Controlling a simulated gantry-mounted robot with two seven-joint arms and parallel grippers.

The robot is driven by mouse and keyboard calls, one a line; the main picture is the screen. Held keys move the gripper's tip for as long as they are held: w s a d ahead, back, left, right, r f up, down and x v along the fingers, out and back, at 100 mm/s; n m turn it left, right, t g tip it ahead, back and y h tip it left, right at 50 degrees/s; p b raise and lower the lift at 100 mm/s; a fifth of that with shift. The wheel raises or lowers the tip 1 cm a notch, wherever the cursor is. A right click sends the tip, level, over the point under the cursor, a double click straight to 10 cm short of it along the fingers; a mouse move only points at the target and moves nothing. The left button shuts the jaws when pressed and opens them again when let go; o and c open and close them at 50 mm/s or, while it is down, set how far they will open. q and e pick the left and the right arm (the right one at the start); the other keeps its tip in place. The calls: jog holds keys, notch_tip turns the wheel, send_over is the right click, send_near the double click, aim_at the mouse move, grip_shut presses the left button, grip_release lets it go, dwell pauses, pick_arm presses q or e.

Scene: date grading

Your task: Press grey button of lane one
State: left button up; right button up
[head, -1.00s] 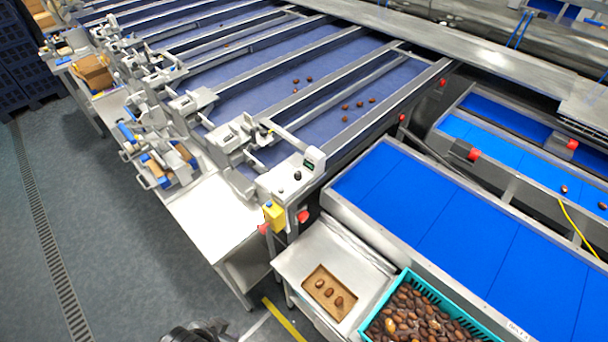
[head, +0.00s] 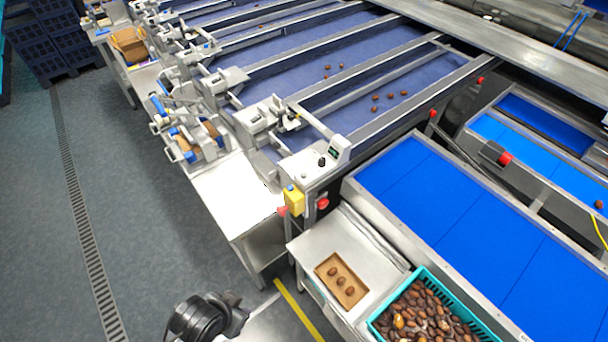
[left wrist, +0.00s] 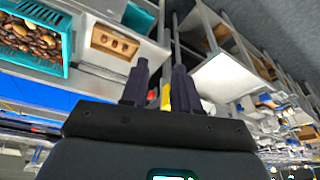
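The nearest lane's control panel (head: 312,163) stands at the belt end in the head view. It carries a black knob and a small display (head: 337,151). I cannot tell a grey button apart at this size. Below it hangs a yellow box (head: 294,202) with a blue top piece. The yellow box also shows in the left wrist view (left wrist: 166,97), between and beyond the two dark fingers of my left gripper (left wrist: 160,75). Those fingers are apart with nothing held. In the head view only a black part of my arm shows at the bottom. My right gripper is not in view.
Red buttons (head: 323,203) sit beside the yellow box. A brown tray with three dates (head: 327,262) lies on a steel table, next to a teal crate (head: 480,318) full of dates. A blue belt (head: 450,220) runs at right. Open floor (head: 150,270) lies at left.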

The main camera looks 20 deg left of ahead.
pick_arm(q)
grip_shut()
dwell(1.5)
